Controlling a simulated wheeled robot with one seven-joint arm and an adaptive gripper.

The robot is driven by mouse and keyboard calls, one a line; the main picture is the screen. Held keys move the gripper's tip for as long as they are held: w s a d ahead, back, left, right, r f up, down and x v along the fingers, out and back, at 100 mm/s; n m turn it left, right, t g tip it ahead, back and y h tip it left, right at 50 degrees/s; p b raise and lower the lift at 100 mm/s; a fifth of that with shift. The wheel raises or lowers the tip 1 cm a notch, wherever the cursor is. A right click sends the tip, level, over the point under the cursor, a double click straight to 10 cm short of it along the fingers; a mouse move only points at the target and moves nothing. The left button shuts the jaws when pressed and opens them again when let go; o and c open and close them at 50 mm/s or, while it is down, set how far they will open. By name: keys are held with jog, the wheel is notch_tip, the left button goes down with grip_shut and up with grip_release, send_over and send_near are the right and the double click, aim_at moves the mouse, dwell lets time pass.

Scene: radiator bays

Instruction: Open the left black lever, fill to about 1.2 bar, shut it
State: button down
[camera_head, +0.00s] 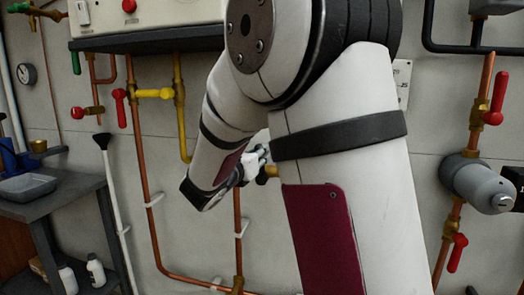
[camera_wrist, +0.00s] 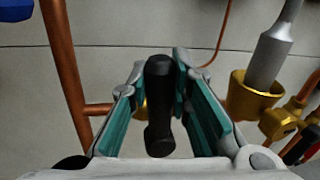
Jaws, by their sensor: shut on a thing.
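The black lever (camera_wrist: 160,105) stands between the two teal-padded fingers of my gripper (camera_wrist: 158,68) in the wrist view. The fingers are shut on it. A bit of brass (camera_wrist: 141,106) shows behind the lever; the rest of its valve is hidden. In the head view my gripper (camera_head: 256,166) is at the wall pipes, partly behind my own arm, and the lever cannot be made out there. A round gauge (camera_head: 27,73) hangs on the wall at far left, too small to read.
A copper pipe (camera_wrist: 65,70) runs close to the left of my gripper. A brass cup (camera_wrist: 250,98) with a grey cylinder is at right, near a red handle (camera_wrist: 303,148). Red levers (camera_head: 120,107) sit on other pipes. A dark bench (camera_head: 60,195) stands at left.

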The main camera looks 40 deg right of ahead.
jog(key=shift+w+a+f+n+t+h+p, duration=0.15)
jog(key=shift+w+a+n+p, duration=0.2)
jog(key=shift+n+p, duration=0.45)
jog(key=shift+w+a+f+n+t+h+p, duration=0.1)
jog(key=shift+w+a+n+p, duration=0.3)
jog(key=shift+n+p, duration=0.4)
jog(key=shift+w+a+f+n+t+h+p, duration=0.1)
jog(key=shift+w+a+f+n+t+p, duration=0.1)
jog(key=shift+w+n+p, duration=0.45)
jog(key=shift+s+n, duration=0.2)
jog(key=shift+n, duration=0.05)
jog(key=c, duration=1.4)
grip_release()
jog(key=shift+c, duration=0.2)
jog(key=shift+a, duration=0.1)
jog(key=v, duration=1.2)
